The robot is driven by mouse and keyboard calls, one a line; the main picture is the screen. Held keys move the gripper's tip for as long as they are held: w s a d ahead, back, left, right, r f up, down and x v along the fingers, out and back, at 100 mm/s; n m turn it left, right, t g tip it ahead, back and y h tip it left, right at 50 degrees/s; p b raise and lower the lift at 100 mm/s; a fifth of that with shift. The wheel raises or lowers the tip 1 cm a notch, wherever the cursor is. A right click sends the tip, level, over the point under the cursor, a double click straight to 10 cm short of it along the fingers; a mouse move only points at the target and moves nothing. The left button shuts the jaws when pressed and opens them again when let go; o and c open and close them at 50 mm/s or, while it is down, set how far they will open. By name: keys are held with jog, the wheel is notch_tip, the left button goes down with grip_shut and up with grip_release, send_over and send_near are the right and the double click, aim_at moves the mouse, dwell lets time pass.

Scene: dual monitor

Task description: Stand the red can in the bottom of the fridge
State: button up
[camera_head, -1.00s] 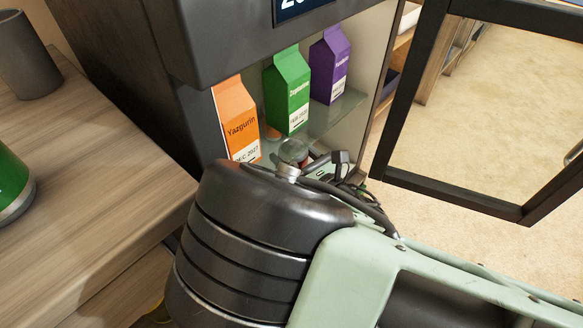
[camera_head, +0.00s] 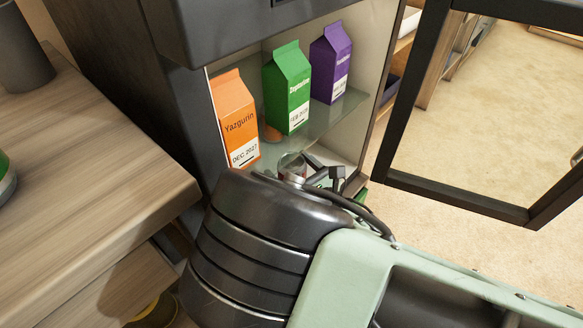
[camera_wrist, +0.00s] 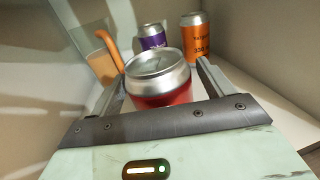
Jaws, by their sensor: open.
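The red can (camera_wrist: 165,99), with a silver top, shows in the wrist view between the two fingers of my gripper (camera_wrist: 163,82). The jaws are open, with one finger on each side of it. The can looks roughly upright, but its base is hidden behind my gripper body, so I cannot tell if it rests on the floor. The open fridge (camera_head: 180,95) shows in the head view, with my arm reaching into its lower part.
A purple can (camera_wrist: 151,37), an orange can (camera_wrist: 196,40) and an orange curved item (camera_wrist: 109,50) stand beyond the red can. Orange (camera_head: 234,118), green (camera_head: 287,88) and purple (camera_head: 331,62) cartons stand on the glass shelf above. The open door (camera_head: 398,110) is at right; a wooden counter (camera_head: 90,190) is at left.

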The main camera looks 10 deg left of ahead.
jog(key=shift+r, duration=0.25)
jog(key=p+v, duration=0.3)
jog(key=v, duration=0.9)
jog(key=w+d+f+m+h, duration=0.1)
jog(key=w+d+m+h, duration=0.25)
jog(key=m+h, duration=0.65)
jog(key=s+d+r+m+g+h, duration=0.1)
jog(key=s+d+r+m+g, duration=0.4)
jog(key=s+r+m, duration=0.4)
jog(key=s+d+r+m+g+h, duration=0.1)
jog(key=s+d+r+m+g, duration=0.5)
jog(key=r+m, duration=0.6)
jog(key=s+m+g, duration=0.1)
jog(key=s+m, duration=0.1)
jog(key=m, duration=0.5)
jog(key=shift+s+h, duration=0.4)
